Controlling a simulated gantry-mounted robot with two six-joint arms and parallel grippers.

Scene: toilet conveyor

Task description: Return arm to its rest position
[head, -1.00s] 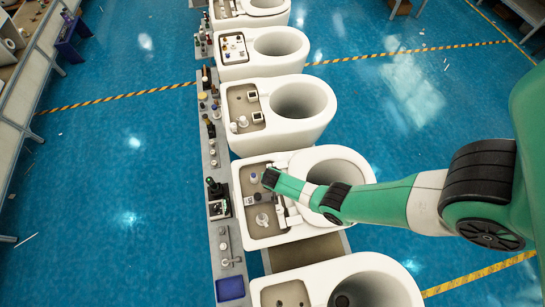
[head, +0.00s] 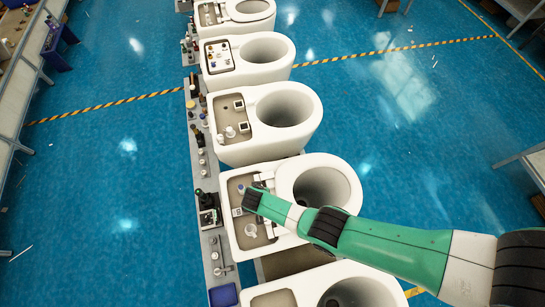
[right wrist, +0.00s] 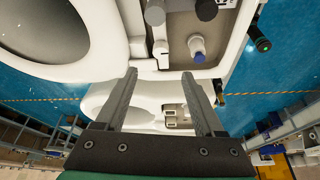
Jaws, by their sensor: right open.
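My right arm comes in from the right in the head view. Its gripper (head: 253,198) is over the tank of a white toilet (head: 326,178). In the right wrist view the right gripper (right wrist: 161,76) has its two fingers apart with nothing between them. Beyond the fingers is the open tank (right wrist: 178,52), with a white-and-blue cylinder (right wrist: 197,48) and grey and dark round fittings inside. Whether the fingers touch the tank is not clear. My left gripper is not in view.
Several white toilets stand in a line, including one behind (head: 268,115) and one in front (head: 365,285). A narrow grey rail (head: 205,165) with bottles and small parts runs along their left. Blue floor (head: 100,200) lies open on the left. A bench (head: 25,75) stands far left.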

